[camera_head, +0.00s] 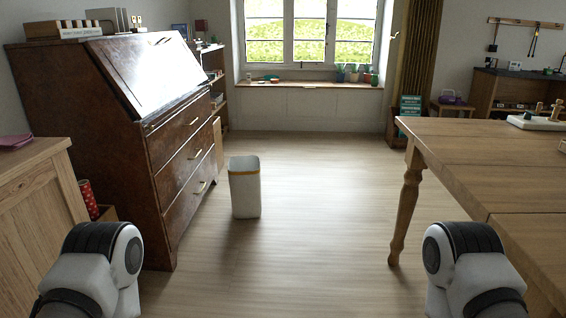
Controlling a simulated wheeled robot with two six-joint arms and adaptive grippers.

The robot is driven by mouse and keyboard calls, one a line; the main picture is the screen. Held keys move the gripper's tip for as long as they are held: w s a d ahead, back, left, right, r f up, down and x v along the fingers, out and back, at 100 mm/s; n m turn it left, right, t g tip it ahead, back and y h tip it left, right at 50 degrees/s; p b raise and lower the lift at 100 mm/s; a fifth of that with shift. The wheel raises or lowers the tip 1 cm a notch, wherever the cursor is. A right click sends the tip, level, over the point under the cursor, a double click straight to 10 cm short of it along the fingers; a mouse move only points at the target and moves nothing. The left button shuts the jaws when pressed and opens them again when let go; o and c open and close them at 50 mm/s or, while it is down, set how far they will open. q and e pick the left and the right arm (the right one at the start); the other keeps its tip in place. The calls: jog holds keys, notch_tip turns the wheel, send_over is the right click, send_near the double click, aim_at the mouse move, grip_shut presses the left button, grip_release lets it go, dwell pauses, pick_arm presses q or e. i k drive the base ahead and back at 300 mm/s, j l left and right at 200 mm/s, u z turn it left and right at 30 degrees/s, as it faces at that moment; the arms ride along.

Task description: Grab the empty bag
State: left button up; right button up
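A white upright container (245,190) with a yellow band near its rim stands on the floor, left of the middle, in front of the dark wooden bureau. I cannot tell whether it is a bag or a bin, or whether anything is inside. I see no other thing that is clearly an empty bag. Only links of my two arms show at the lower left and lower right. Neither of my grippers is in view.
The brown bureau (185,180) stands at left, past a pale wooden cabinet (38,205). A wooden table (470,160) fills the right. Open floor (310,200) runs between them towards the window sill (310,84). A dark desk (490,92) stands at the back right.

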aim_at(244, 175)
jog(key=i+l+u, duration=0.15)
jog(key=i, duration=0.3)
jog(key=i+l+u, duration=0.1)
jog(key=i, duration=0.3)
jog(key=i+l+u, duration=0.15)
jog(key=i, duration=0.3)
jog(key=i+z, duration=0.1)
jog(key=i, duration=0.55)
jog(key=i+j+z, duration=0.1)
jog(key=i, duration=0.6)
jog(key=i+j+z, duration=0.15)
jog(key=i, duration=0.5)
jog(key=i+j+z, duration=0.1)
jog(key=i, duration=0.55)
